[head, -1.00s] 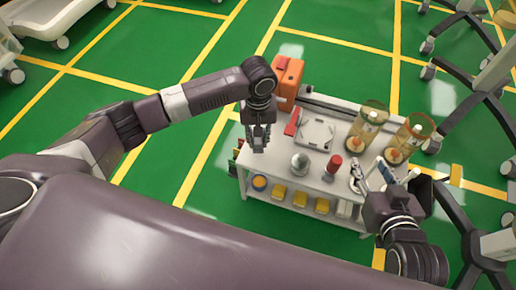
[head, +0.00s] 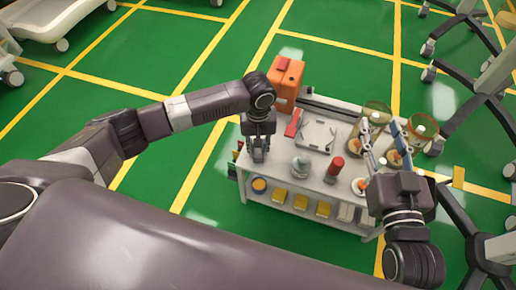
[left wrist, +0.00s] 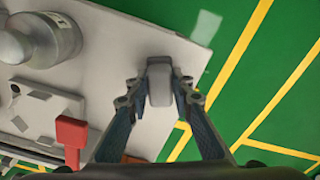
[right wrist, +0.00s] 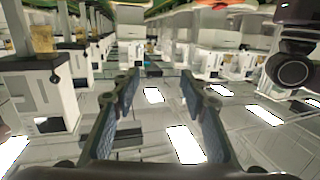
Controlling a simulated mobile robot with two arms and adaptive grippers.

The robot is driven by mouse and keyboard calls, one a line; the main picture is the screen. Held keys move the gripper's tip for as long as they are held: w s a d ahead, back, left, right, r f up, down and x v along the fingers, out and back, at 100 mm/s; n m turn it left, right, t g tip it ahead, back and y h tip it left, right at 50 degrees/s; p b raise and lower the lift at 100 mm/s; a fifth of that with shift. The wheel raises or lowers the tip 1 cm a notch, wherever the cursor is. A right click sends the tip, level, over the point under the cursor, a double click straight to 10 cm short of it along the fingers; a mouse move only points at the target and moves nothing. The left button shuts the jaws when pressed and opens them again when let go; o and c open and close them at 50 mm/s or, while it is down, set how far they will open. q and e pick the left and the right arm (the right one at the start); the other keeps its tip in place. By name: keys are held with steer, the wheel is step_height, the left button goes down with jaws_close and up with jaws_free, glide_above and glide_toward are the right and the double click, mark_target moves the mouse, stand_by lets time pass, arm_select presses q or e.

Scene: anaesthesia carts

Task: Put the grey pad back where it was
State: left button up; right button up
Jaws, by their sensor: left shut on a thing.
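The grey pad (left wrist: 159,84) is a small rounded grey block between the fingers of my left gripper in the left wrist view. My left gripper (left wrist: 159,94) is shut on it, above the left end of the white cart top (left wrist: 120,40). I cannot tell whether the pad touches the top. In the head view my left gripper (head: 259,156) points down at the cart's left edge, and the pad is hard to make out. My right gripper (head: 382,135) is open and empty, raised over the cart's right end. Its spread fingers show in the right wrist view (right wrist: 160,90).
On the cart stand a silver, round-topped vessel (head: 301,165), a red-topped item (head: 334,167), a white square tray (head: 317,136) and amber-domed vessels (head: 375,112). An orange box (head: 286,78) stands at the back.

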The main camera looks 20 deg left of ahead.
arm_select(q)
steer(key=shift+f, duration=0.1)
arm_select(e)
steer(key=shift+f, duration=0.25)
arm_select(q)
steer(key=o, duration=1)
